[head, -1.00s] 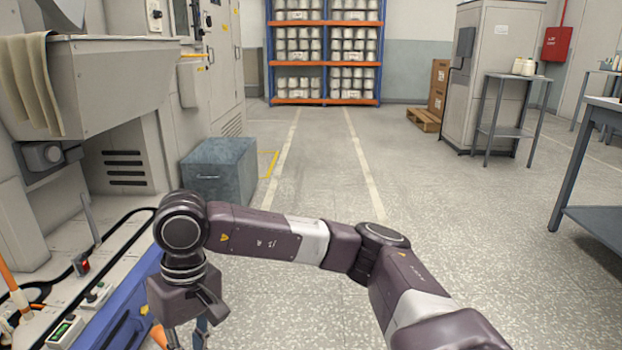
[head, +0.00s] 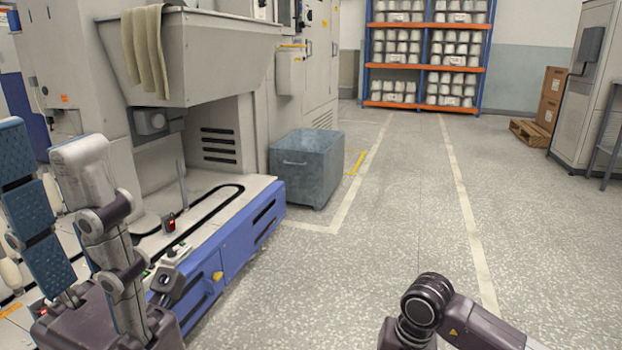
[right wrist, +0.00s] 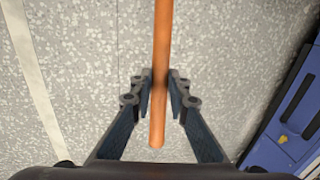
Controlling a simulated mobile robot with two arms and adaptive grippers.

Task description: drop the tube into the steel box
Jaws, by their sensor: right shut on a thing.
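The orange tube (right wrist: 160,40) runs up through the middle of the right wrist view, its near end between my fingers. My right gripper (right wrist: 160,84) is shut on the tube, above the speckled floor; its fingers are outside the head view. The steel box (head: 304,170) is a blue-grey bin with a handle, on the floor beyond the machine's blue base in the head view. I cannot tell how its inside looks. My left gripper (head: 52,150) is raised at the left of the head view, fingers up and apart, with nothing between them.
The machine with its low blue-sided base (head: 240,245) stands along the left, with a hopper and hanging cloth (head: 146,52) above. The floor (head: 400,220) right of the box is clear. A bobbin rack (head: 425,60) stands far back.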

